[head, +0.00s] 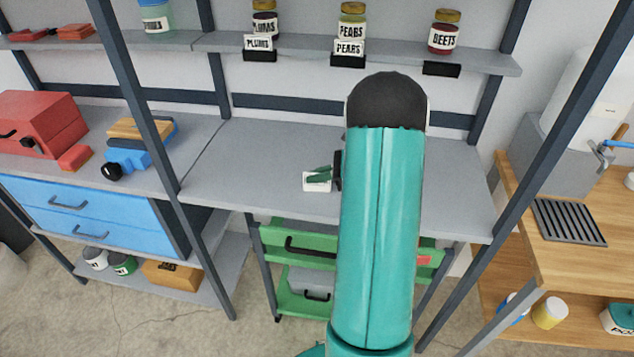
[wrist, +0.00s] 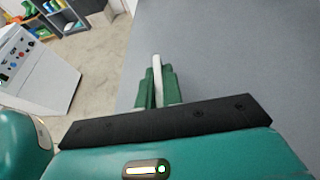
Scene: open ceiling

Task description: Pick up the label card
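The label card (head: 313,187) is small and white and shows at the grey worktop, left of my arm in the head view. In the wrist view the card (wrist: 156,62) is seen edge-on as a thin white strip between two green fingers. My gripper (head: 320,177) is shut on it, with one finger on each side (wrist: 158,88). A green finger covers part of the card's face in the head view. I cannot tell whether its lower edge touches the worktop.
The grey worktop (head: 250,165) around the card is clear. On the shelf above, the beets jar (head: 443,35) stands behind a black holder (head: 441,69) with no card. Plums and pears holders carry cards. A blue vise-like tool (head: 130,158) and red toolbox (head: 40,125) are left.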

